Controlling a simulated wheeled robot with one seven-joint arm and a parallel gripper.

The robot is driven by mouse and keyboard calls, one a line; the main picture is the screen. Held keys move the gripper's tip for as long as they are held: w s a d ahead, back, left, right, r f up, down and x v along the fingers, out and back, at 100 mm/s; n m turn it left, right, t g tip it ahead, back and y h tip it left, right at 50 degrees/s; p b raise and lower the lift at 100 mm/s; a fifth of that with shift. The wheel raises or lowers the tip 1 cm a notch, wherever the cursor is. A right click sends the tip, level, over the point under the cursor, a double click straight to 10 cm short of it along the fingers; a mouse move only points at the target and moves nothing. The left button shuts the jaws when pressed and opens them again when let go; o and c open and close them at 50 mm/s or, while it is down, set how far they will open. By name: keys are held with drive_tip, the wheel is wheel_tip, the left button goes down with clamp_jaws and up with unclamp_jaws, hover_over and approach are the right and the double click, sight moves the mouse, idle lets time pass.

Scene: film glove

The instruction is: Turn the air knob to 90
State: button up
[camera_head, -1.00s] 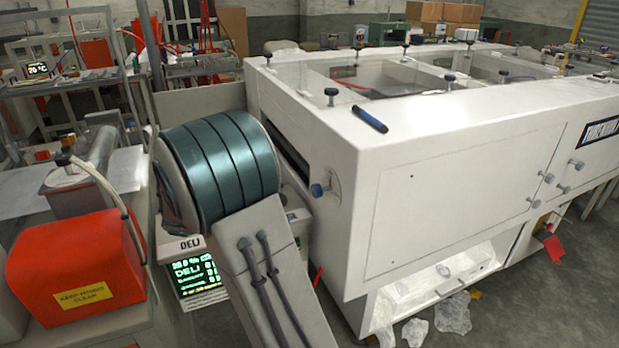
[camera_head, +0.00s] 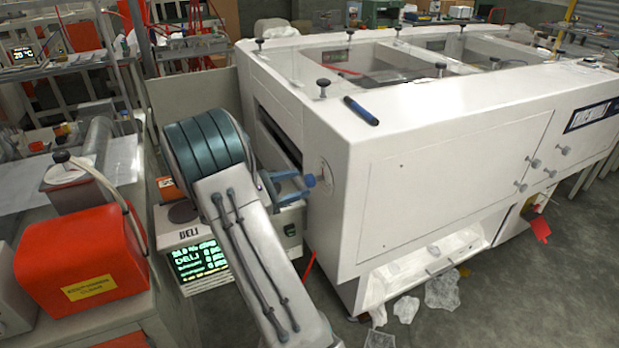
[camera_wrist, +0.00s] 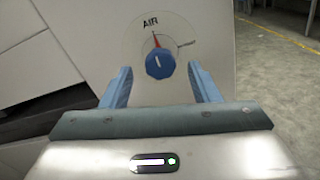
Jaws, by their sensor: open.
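The air knob (camera_wrist: 160,63) is a blue round knob on a pale dial plate (camera_wrist: 135,38) marked "AIR" in the wrist view. A red pointer shows just above the knob, and a dark line runs to its right. My gripper (camera_wrist: 160,82) is open, with one blue finger on each side and below the knob. No contact with the knob can be made out. In the head view the blue knob (camera_head: 310,181) sits on the left end of the white machine (camera_head: 410,165). My gripper (camera_head: 298,190) is close in front of it.
A blue marker (camera_head: 361,111) lies on the machine's top near its edge. Clear plastic pieces (camera_head: 442,290) lie on the floor.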

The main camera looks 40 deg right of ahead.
sight(306, 181)
drive_tip(key=shift+x, duration=2.3)
drive_tip(key=c, duration=1)
drive_tip(key=shift+o, duration=0.2)
